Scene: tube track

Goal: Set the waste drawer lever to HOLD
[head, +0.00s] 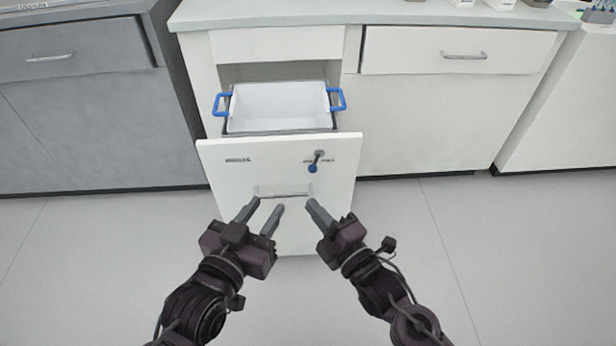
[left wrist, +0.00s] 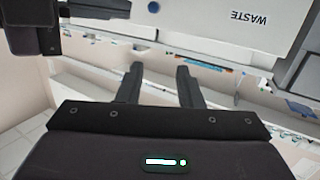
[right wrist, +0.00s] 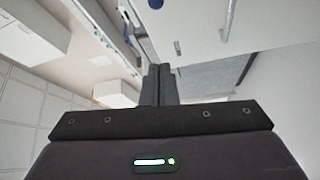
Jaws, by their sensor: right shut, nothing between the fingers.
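The waste drawer (head: 225,165) is pulled out, its white front facing me. The lever (head: 318,158) is on the upper right of that front, its blue knob (head: 313,169) hanging down and slightly left of the pivot. Small labels beside the lever are too small to read. The blue knob also shows at the top of the left wrist view (left wrist: 153,7) and right wrist view (right wrist: 155,3). My left gripper (head: 259,216) is open and empty, below and left of the lever. My right gripper (head: 312,202) is shut and empty, below the knob and apart from it.
A white bin (head: 278,108) with blue side handles sits in the open drawer. A bar handle (head: 284,190) crosses the drawer front close to both grippers. Cabinets and a countertop (head: 380,12) stand behind. The floor to the right is clear.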

